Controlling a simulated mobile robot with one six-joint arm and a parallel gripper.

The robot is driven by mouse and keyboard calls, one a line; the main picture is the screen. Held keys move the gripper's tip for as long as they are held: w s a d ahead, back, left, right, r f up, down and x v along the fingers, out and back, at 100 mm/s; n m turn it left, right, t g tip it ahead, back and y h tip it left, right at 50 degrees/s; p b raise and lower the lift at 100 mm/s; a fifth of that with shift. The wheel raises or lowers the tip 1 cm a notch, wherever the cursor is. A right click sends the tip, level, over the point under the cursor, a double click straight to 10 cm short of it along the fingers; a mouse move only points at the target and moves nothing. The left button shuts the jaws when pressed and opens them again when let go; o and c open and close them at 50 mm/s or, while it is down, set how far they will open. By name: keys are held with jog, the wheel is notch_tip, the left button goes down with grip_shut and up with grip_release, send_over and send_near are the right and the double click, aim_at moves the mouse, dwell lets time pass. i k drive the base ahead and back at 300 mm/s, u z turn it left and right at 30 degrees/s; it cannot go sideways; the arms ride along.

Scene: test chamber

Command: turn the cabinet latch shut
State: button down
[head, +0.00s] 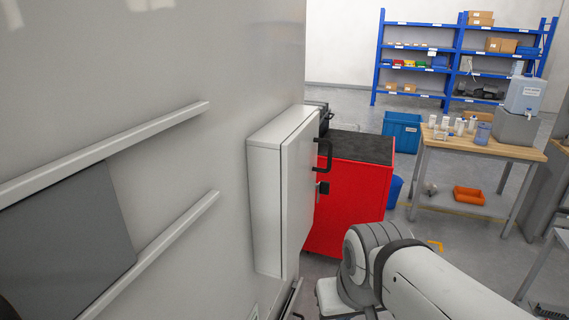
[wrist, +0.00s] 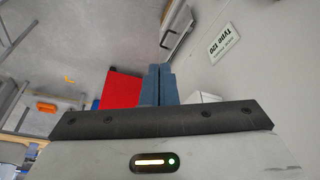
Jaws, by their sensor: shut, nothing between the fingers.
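The white wall cabinet (head: 268,205) hangs on the grey wall in the head view, its door face turned to the right and seen at a steep angle. A black bar handle (head: 328,155) stands out from the door. Below it is a small dark latch (head: 323,188); I cannot tell how it is turned from this angle. My gripper (wrist: 159,72) shows in the wrist view as two blue-grey fingers, shut together and empty. My arm shows at the bottom right of the head view, but the gripper is outside that view. The latch does not show in the wrist view.
A red tool cabinet (head: 350,200) with a dark top stands behind the wall cabinet; it also shows in the wrist view (wrist: 120,90). A wooden table (head: 480,150) with bottles and a blue shelf rack (head: 460,50) stand further back. Wall rails (head: 110,150) are at left.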

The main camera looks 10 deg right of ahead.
aim_at(324, 187)
jog(key=u, duration=1.55)
jog(key=k, duration=0.95)
jog(key=z, duration=1.2)
jog(key=i, duration=1)
jog(key=z, duration=0.05)
